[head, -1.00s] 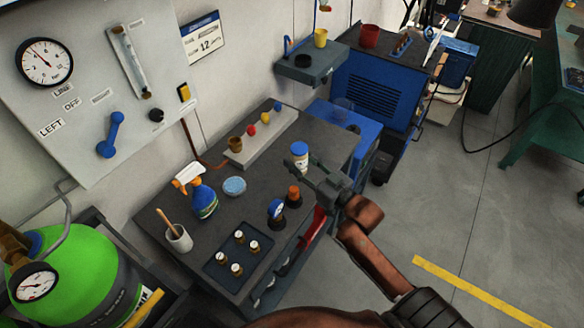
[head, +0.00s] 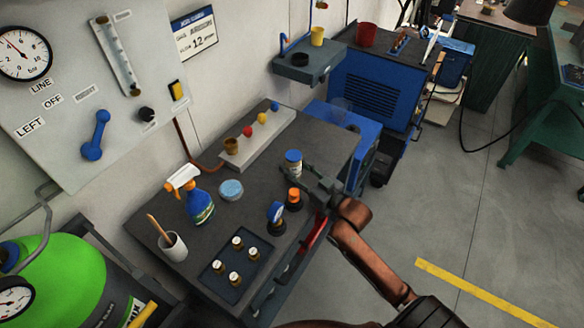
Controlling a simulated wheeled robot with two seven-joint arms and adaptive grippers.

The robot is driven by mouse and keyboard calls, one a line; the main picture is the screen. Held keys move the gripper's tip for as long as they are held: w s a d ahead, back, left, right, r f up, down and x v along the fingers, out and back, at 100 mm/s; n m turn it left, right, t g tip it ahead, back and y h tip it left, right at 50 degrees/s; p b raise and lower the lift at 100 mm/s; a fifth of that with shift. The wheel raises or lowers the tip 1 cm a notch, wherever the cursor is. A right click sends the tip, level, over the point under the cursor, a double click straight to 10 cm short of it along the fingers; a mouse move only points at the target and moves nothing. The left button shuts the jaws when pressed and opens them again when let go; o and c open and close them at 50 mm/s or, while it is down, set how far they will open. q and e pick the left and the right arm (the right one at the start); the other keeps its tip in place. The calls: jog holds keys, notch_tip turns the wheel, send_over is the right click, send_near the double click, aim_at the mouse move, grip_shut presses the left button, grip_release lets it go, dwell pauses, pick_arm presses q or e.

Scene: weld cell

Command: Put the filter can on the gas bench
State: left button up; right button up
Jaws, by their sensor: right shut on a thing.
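The filter can (head: 293,161) is white with a blue lid and dark marks low on its side. It stands upright over the right-hand part of the dark gas bench (head: 325,143). My right gripper (head: 304,172) reaches in from the lower right and is shut on the can near its base. The fingers partly hide the can's lower edge, so I cannot tell whether it touches the bench top. My left gripper is not in view.
An orange-capped item (head: 294,197) and a blue gauge (head: 276,212) stand close in front of the can. A spray bottle (head: 200,207), round tin (head: 231,190), cup (head: 173,246) and dark tray (head: 220,287) are further left. Bench top behind the can is clear.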

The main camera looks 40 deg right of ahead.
jog(key=shift+f, duration=0.1)
jog(key=o, duration=1.2)
jog(key=shift+c, duration=0.2)
jog(key=s, duration=0.4)
jog(key=s+d+p, duration=0.1)
jog(key=s, duration=0.3)
jog(key=s+d+p, duration=0.1)
jog(key=s, duration=0.3)
